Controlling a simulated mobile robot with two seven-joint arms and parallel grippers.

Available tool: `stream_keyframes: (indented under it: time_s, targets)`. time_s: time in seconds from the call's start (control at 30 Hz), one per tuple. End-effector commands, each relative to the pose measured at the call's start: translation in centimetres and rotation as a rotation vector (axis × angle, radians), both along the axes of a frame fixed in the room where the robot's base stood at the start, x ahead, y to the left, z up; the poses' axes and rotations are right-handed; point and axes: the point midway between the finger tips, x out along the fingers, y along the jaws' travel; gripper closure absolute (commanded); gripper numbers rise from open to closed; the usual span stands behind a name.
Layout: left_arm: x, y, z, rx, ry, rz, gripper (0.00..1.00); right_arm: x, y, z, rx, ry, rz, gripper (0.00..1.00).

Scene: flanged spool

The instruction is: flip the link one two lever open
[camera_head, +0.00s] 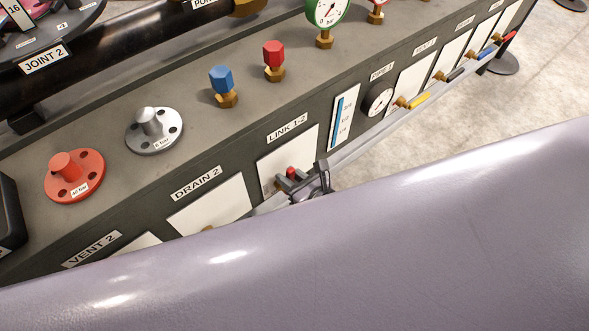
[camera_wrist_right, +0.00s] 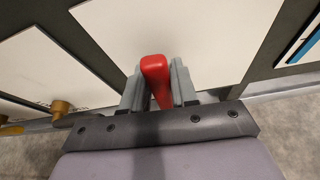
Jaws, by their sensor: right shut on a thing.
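The LINK 1-2 lever (camera_wrist_right: 156,72) has a red handle, seen in the right wrist view between the two grey fingers of my right gripper (camera_wrist_right: 158,88). The fingers are shut on it. In the head view a small red part of the lever (camera_head: 292,172) shows in front of the white panel under the LINK 1-2 label (camera_head: 287,127). My right gripper (camera_head: 309,183) is there, partly hidden by my large pale arm link. The lever's pivot is mostly hidden. My left gripper is not in view.
The DRAIN 2 panel (camera_head: 210,205) is to the left of the lever. A blue-striped gauge strip (camera_head: 345,115) and a round dial (camera_head: 378,99) are to the right. Yellow, dark, blue and red levers (camera_head: 420,99) line the front face further right. Blue and red caps (camera_head: 222,80) stand on top.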

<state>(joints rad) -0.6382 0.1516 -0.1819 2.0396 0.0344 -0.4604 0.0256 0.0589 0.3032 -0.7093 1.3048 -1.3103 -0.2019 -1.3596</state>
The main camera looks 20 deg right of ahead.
Motion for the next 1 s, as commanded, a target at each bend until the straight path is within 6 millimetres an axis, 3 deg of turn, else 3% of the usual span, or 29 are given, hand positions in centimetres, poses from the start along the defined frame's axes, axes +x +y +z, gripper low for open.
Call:
stream_keyframes:
  time_s: [0.77,0.8,0.83,1.0]
  targets:
    - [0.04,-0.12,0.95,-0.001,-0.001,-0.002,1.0,-0.35,0.79,-0.1,-0.103,-0.036,0.004,1.0]
    - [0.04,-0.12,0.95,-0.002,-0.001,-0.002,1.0,-0.35,0.79,-0.1,-0.103,-0.036,0.004,0.62]
    - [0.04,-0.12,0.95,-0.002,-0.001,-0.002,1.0,-0.35,0.79,-0.1,-0.102,-0.035,0.004,0.52]
    - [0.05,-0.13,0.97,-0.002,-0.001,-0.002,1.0,-0.32,0.77,-0.06,-0.099,-0.035,0.002,0.51]
